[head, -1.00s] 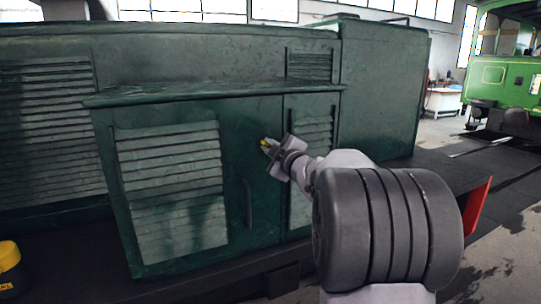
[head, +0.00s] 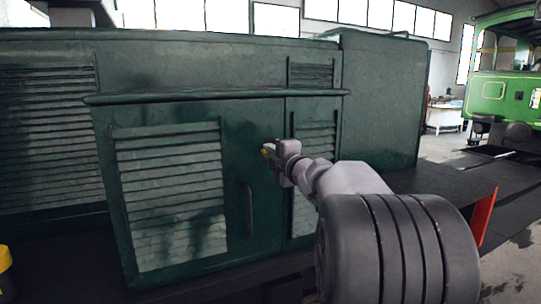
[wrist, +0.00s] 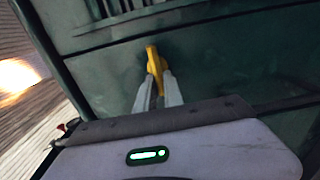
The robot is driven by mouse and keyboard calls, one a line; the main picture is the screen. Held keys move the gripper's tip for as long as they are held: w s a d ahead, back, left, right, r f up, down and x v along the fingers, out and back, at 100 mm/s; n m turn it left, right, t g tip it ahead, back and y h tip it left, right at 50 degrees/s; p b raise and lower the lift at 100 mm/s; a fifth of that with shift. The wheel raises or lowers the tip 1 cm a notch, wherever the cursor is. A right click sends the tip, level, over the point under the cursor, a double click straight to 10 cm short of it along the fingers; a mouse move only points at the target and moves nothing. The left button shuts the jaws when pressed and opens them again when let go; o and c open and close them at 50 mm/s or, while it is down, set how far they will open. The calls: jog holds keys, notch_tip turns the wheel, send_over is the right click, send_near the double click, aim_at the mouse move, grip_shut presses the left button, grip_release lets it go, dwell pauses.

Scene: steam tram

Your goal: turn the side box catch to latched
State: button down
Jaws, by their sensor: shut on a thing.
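The side box (head: 252,130) is a dark green louvred cabinet on the side of the vehicle. Its catch (wrist: 153,58) is a small yellow lever on the door face. In the head view only a bit of the yellow catch (head: 265,151) shows beyond the jaws. My gripper (head: 270,150) is at the upper right part of the door. In the wrist view my gripper (wrist: 158,88) has its two grey fingers closed on the near end of the catch. The catch stands nearly upright in that view. Its pivot is hard to make out.
A dark vertical door handle (head: 248,206) is below and left of the catch. The box's top ledge (head: 215,96) juts out above. A yellow object (head: 5,270) is cut off at the lower left. A green tram (head: 502,92) stands at the far right.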

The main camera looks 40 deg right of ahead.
dwell(0.4)
jog(key=c, duration=1.5)
grip_release()
jog(key=shift+o, duration=0.2)
jog(key=p+v, duration=0.3)
jog(key=v, duration=1.4)
jog(key=shift+s+a, duration=0.15)
jog(key=shift+s, duration=0.05)
